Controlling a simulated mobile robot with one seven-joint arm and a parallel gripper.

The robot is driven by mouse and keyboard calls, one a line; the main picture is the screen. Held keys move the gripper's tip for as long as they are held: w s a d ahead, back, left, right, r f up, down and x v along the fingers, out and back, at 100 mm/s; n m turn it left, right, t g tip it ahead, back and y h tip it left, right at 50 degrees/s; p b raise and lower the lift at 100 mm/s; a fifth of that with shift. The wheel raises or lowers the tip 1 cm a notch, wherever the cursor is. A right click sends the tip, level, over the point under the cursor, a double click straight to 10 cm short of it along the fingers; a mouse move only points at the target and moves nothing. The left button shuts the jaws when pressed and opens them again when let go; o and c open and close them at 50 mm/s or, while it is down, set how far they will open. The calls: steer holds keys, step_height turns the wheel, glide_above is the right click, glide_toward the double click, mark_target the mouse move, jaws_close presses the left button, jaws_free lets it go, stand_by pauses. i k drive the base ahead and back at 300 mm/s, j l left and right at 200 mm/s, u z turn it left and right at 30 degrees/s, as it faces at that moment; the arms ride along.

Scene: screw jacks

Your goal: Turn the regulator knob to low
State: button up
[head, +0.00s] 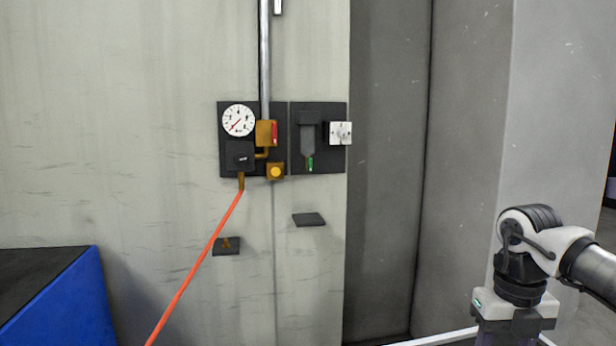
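On the wall, a dark panel (226,165) carries a round white gauge (238,120) with a red needle pointing to the lower left. Below the gauge sits a black knob-like part (240,156) with a small white mark; it looks like the regulator knob, but its setting is too small to read. A white plate with a round grey knob (343,133) sits at the right edge of the neighbouring dark panel. My gripper (514,334) is at the lower right, far from both panels and touching neither. Its fingertips are cut off by the frame's bottom edge.
A brass valve with a red part (267,133) and a yellow button (275,172) sit close beside the knob. An orange hose (197,263) hangs down leftward. Two small dark shelves (309,219) jut out below. A blue-sided block (67,306) stands lower left.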

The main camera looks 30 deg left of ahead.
mark_target(240, 159)
steer(key=u, duration=1.3)
